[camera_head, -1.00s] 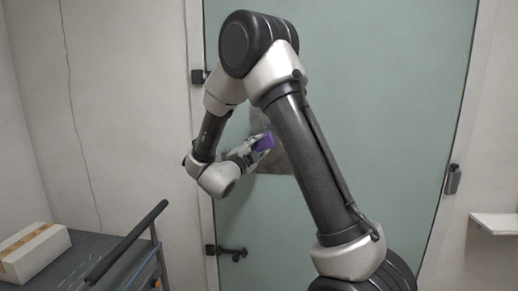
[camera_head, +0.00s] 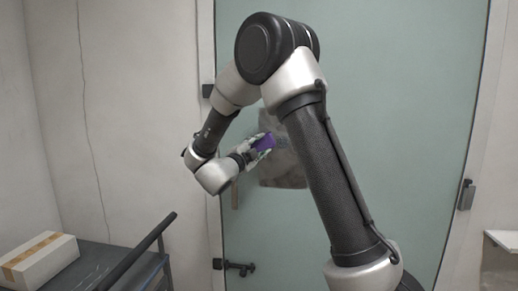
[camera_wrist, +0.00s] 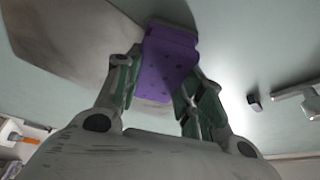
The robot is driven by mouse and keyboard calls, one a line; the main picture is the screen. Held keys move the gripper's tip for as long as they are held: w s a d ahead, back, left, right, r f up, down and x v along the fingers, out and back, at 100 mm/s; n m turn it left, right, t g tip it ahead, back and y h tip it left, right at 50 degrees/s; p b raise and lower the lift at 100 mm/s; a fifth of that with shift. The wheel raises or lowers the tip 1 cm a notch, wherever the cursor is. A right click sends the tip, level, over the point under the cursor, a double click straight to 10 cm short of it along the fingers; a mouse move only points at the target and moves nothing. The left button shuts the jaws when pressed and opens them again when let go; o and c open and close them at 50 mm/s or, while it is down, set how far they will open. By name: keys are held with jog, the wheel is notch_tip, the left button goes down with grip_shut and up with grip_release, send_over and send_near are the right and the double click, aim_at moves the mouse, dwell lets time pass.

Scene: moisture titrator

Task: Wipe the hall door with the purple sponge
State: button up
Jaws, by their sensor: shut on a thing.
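The hall door (camera_head: 400,75) is a large pale green panel in a light frame. A grey-brown smudged patch (camera_head: 278,176) shows on it, partly hidden behind my arm. My gripper (camera_head: 262,148) is shut on the purple sponge (camera_head: 265,142) in front of the door, near the patch's upper left. In the wrist view the purple sponge (camera_wrist: 168,62) sits between both fingers of my gripper (camera_wrist: 160,85), its far end toward the patch (camera_wrist: 75,45). I cannot tell whether the sponge touches the door.
A dark cart (camera_head: 98,262) with a black handle bar (camera_head: 140,250) stands at the lower left, with a white taped box (camera_head: 40,258) on it. Dark hardware (camera_head: 236,267) is low on the door's left side. A white shelf (camera_head: 503,240) is at the right.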

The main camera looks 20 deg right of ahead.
jog(key=shift+d, duration=0.1)
jog(key=shift+s+d, duration=0.55)
jog(key=shift+d, duration=0.25)
jog(key=shift+s+d, duration=0.55)
jog(key=shift+d, duration=0.25)
jog(key=shift+s+d, duration=0.55)
jog(key=shift+d, duration=0.25)
jog(key=s+d, duration=0.1)
jog(key=d, duration=0.1)
jog(key=s+d, duration=0.2)
jog(key=d, duration=0.1)
jog(key=shift+s, duration=0.2)
jog(key=shift+w+a, duration=0.55)
jog(key=shift+a, duration=0.3)
jog(key=shift+w+a, duration=0.6)
jog(key=shift+a, duration=0.25)
jog(key=shift+w+a, duration=0.55)
jog(key=shift+a, duration=0.3)
jog(key=shift+w+a, duration=0.1)
jog(key=shift+w+a, duration=0.55)
jog(key=shift+a, duration=0.25)
jog(key=shift+w+a, duration=0.5)
jog(key=shift+a, duration=0.3)
jog(key=shift+w+a, duration=0.55)
jog(key=shift+a, duration=0.25)
